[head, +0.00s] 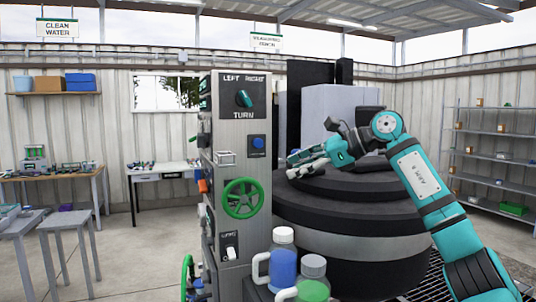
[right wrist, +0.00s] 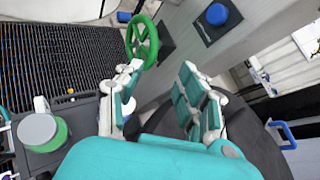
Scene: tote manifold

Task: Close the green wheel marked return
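A green wheel (head: 242,198) is mounted on the front of the grey control column (head: 240,150). A second green wheel (head: 187,275) shows partly at the column's lower left side. I cannot read a "return" mark on either. My right gripper (head: 291,165) is to the right of the column, fingers pointing left, apart from the front wheel. In the right wrist view a green wheel (right wrist: 143,42) is ahead, just beyond the left finger's tip. There the right gripper (right wrist: 162,68) has its fingers spread with nothing between them. My left gripper is not in view.
A turn knob (head: 243,98), a blue button (head: 257,143) and a white switch (head: 230,247) are on the column. A blue bottle (head: 284,265) and a green bottle (head: 313,285) stand in front. A large black round machine (head: 345,215) is beside the column.

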